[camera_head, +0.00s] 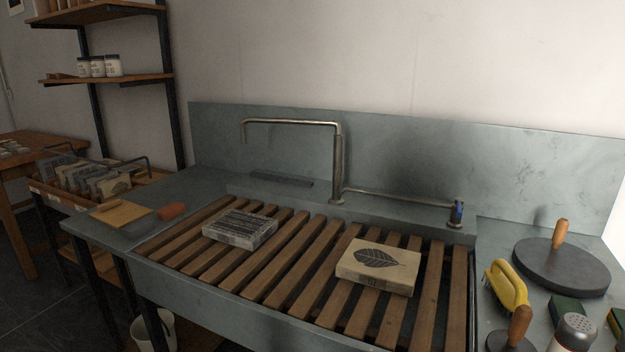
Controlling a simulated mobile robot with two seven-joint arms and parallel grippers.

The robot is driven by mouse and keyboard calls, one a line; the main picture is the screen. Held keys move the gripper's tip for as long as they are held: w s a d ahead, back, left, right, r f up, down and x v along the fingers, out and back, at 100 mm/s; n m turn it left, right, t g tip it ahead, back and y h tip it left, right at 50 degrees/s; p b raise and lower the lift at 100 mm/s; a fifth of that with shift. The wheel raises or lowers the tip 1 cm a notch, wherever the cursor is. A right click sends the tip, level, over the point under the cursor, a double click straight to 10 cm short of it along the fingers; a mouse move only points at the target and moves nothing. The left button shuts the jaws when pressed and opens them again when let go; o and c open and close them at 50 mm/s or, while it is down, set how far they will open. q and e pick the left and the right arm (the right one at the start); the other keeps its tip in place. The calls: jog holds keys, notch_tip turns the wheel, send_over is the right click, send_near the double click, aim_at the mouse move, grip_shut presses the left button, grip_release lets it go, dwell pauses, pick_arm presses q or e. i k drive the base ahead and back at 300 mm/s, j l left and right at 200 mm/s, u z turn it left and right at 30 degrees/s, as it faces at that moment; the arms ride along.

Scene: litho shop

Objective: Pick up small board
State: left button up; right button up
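A small tan board (121,212) lies flat at the left end of the grey sink counter (185,190). A grey flat piece (141,228) and a reddish-brown block (172,211) lie just to its right. A pale block with a dark leaf print (377,265) lies on the wooden slats (300,262), right of centre. A grey block with a dark patterned top (240,229) lies on the slats further left. Neither of my grippers shows in this view.
A metal faucet (337,160) stands behind the slats. At the right are a round dark disc with a wooden handle (575,270), a yellow brush (507,285) and a shaker (573,332). A rack of blocks (75,200) stands at the left.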

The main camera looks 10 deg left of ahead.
aim_at(117, 213)
jog(key=u, duration=1.3)
jog(key=l+z, duration=0.1)
jog(key=z, duration=0.65)
jog(key=l+z, duration=0.1)
jog(key=z, duration=0.3)
jog(key=i+z, duration=0.1)
jog(key=z, duration=0.25)
jog(key=j+z, duration=0.5)
jog(key=z, duration=0.25)
jog(key=j+z, duration=0.15)
jog(key=j, duration=0.25)
jog(key=k+j+z, duration=0.15)
jog(key=j, duration=0.2)
jog(key=i, duration=0.05)
